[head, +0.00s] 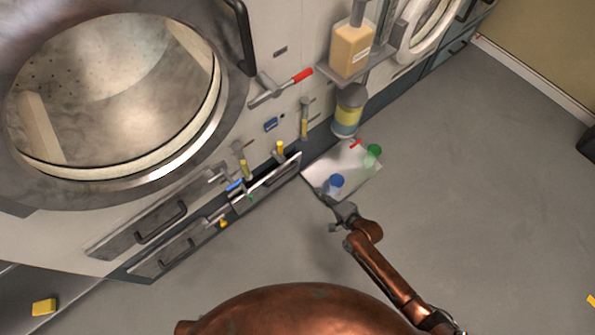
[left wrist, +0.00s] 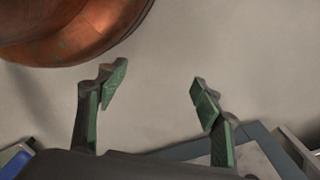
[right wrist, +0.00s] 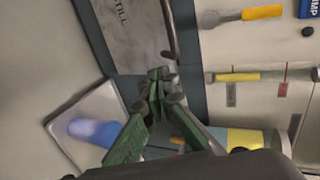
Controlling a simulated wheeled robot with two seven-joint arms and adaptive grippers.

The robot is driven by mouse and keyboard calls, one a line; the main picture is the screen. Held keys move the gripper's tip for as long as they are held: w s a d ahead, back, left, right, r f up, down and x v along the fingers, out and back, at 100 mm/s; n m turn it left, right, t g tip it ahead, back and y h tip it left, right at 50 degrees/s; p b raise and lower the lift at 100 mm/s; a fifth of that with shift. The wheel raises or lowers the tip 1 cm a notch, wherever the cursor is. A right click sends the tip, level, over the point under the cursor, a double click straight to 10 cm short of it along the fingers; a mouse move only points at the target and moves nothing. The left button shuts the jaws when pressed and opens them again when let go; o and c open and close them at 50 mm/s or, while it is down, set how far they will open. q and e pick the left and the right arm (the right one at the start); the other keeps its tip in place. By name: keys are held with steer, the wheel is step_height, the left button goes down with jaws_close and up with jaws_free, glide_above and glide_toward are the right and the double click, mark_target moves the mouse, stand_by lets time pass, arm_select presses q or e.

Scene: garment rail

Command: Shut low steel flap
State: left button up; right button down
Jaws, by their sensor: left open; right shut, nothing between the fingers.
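A low steel flap (head: 268,184) with a long dark handle sits at the foot of the machine front in the head view. A dark gap shows along its upper side, so it looks partly open; how far I cannot tell. In the right wrist view a grey lettered steel panel (right wrist: 130,35) with a handle, probably this flap, lies beyond the fingertips. My right gripper (head: 325,194) is shut and empty, low over the floor to the flap's right; it also shows in the right wrist view (right wrist: 160,82). Contact is unclear. My left gripper (left wrist: 152,88) is open and empty, outside the head view.
Two handled panels (head: 160,222) (head: 175,250) are further left.

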arm_select(q)
step_height(320, 180, up, 9)
steer(key=w+d+b, duration=0.1)
steer(key=d+b, duration=0.1)
steer(key=b, duration=0.2)
steer(key=w+d+f+t+h+b, duration=0.1)
steer(key=w+d+f+t+b, duration=0.1)
steer(key=w+f, duration=0.4)
steer(key=shift+d+t+h, duration=0.3)
steer(key=shift+d+t, duration=0.2)
steer(key=shift+d, duration=0.35)
arm_select(e)
steer(key=r+x, duration=0.2)
steer(key=x, duration=1.2)
steer(key=shift+w+a, duration=0.35)
steer(key=shift+a, duration=0.1)
steer(key=shift+r, duration=0.1)
